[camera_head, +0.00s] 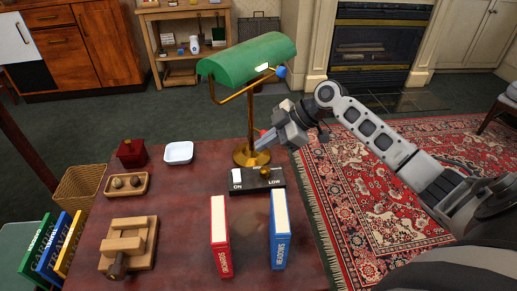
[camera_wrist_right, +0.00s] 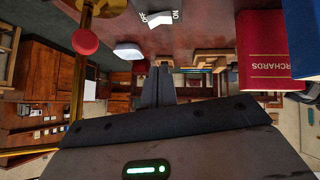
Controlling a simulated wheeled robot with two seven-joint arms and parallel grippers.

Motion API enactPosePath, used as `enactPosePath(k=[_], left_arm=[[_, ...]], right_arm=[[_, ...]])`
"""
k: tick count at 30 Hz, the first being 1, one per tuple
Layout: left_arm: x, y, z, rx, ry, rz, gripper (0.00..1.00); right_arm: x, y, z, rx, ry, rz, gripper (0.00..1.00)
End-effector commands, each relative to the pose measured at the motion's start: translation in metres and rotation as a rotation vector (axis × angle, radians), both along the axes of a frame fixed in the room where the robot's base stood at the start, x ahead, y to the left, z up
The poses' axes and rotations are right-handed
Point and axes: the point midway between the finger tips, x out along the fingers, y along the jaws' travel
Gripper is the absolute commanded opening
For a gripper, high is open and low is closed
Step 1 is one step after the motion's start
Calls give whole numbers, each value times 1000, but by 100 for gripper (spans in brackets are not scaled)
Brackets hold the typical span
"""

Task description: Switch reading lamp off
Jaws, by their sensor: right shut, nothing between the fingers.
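The reading lamp has a green shade (camera_head: 247,58) on a brass stem and round brass base (camera_head: 252,155), on the table's far side. A pale bright patch shows under the shade. A blue ball (camera_head: 281,71) hangs by the shade and a red ball (camera_wrist_right: 85,42) shows in the right wrist view. In front of the base, a black switch box (camera_head: 256,181) carries a white rocker (camera_head: 237,173) and a brass knob (camera_head: 265,171). The rocker (camera_wrist_right: 160,19) also shows between ON and OFF labels. My right gripper (camera_head: 259,145) is shut and empty beside the stem, above the box. My left gripper is out of view.
A red book (camera_head: 219,237) and a blue book (camera_head: 279,229) stand in front of the box. A white dish (camera_head: 179,152), red box (camera_head: 132,153), wooden tray (camera_head: 128,184) and wooden block piece (camera_head: 128,244) occupy the table's left side.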

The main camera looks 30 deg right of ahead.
Motion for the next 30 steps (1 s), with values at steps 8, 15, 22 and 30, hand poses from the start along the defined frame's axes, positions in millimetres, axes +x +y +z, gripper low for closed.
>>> enactPosePath(k=[8, 15, 22, 30], left_arm=[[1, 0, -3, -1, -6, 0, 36], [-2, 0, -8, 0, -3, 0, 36], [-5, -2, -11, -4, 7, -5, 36], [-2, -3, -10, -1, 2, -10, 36]], right_arm=[[25, 37, -42, 4, 0, 3, 0], [38, 47, -79, 2, 1, -1, 0], [42, 45, -95, 0, -1, 1, 0], [42, 45, -96, 0, -1, 1, 0]])
